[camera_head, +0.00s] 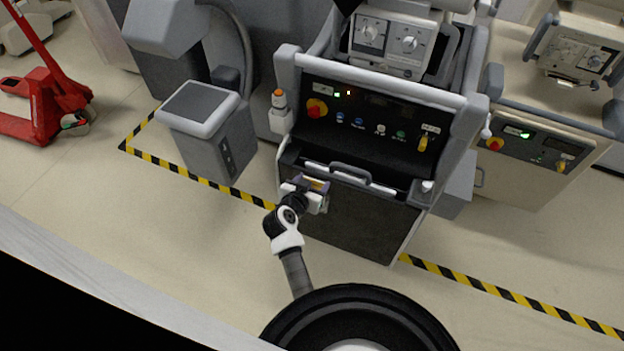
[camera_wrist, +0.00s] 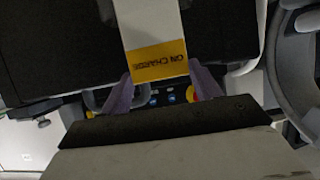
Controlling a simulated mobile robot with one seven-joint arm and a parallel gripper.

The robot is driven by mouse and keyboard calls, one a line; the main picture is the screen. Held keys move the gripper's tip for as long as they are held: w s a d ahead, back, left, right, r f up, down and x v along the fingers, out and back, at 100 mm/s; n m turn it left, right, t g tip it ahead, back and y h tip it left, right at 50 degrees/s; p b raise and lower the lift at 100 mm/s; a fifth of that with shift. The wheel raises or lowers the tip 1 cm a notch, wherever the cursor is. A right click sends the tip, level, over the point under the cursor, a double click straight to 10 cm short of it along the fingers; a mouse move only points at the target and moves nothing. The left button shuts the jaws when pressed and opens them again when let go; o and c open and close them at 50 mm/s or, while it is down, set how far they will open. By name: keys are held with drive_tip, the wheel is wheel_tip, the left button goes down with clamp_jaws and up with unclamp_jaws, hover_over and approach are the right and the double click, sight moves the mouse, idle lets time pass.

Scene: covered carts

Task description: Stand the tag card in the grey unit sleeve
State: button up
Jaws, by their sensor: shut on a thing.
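The tag card (camera_wrist: 152,22) is white with a yellow band lettered "ON CHARGE". In the wrist view its yellow end sits between the two purple fingers of my gripper (camera_wrist: 162,84), which is shut on it. In the head view my gripper (camera_head: 313,188) is at the left front of the grey unit (camera_head: 345,215), by the left end of its front handle, and a bit of the card's yellow shows there. I cannot clearly make out the sleeve on the unit in either view.
The unit's front has a white rail with a dark handle (camera_head: 350,172) and a panel of knobs and buttons (camera_head: 370,115). A grey box-like module (camera_head: 208,130) stands to the left. A beige cart (camera_head: 530,150) is at right. A red pallet jack (camera_head: 45,105) stands far left.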

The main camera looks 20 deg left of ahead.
drive_tip(key=shift+f, duration=0.2)
drive_tip(key=o, duration=1.3)
drive_tip(key=shift+s, duration=0.1)
drive_tip(key=b+v, duration=0.1)
drive_tip(key=v, duration=1.2)
drive_tip(key=shift+s+r, duration=0.2)
drive_tip(key=shift+s, duration=0.1)
